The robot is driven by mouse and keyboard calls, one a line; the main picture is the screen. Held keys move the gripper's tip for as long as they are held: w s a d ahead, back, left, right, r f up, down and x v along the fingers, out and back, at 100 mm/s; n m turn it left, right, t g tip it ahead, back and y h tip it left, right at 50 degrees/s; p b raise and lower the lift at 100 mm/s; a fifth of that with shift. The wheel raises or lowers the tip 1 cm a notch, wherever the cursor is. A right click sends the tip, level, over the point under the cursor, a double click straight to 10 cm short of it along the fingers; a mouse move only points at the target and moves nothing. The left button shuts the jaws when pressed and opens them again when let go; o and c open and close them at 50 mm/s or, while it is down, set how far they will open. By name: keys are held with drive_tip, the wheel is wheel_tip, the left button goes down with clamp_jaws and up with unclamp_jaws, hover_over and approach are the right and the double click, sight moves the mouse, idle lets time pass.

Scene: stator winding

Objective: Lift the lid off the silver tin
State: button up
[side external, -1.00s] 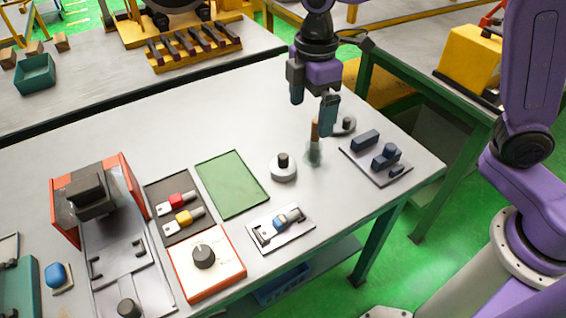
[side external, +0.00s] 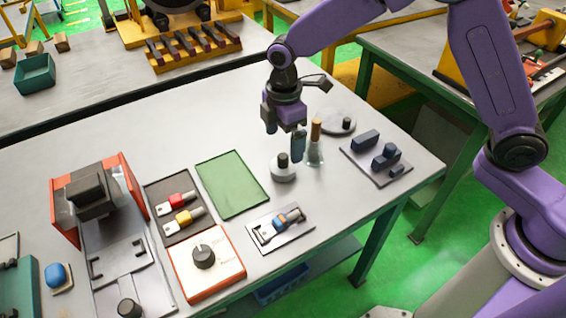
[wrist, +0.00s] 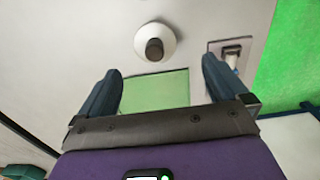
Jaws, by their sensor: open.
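The silver tin (side external: 283,175) is a low round tin with a dark knob on its lid, standing upright on the table. It also shows in the wrist view (wrist: 168,40), near the top and beyond my fingertips. My gripper (side external: 284,140) hangs above the tin with its fingers pointing down. In the wrist view its two fingers (wrist: 161,68) are wide apart with nothing between them. The fingers look apart from the knob.
A glass bottle with a brown top (side external: 315,150) stands close to the right of the tin. Behind it is a round grey piece with a dark knob (side external: 338,124). A green mat (side external: 232,185) lies left, a small fixture plate (side external: 268,240) in front, and a dark-block tray (side external: 375,170) right.

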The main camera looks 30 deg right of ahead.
sight(283, 156)
drive_tip(key=shift+w+d+f, duration=0.1)
drive_tip(key=shift+w+f, duration=0.1)
drive_tip(key=shift+f, duration=1.65)
drive_tip(key=shift+w+f, duration=0.15)
drive_tip(key=shift+f, duration=1.7)
drive_tip(key=c, duration=1.1)
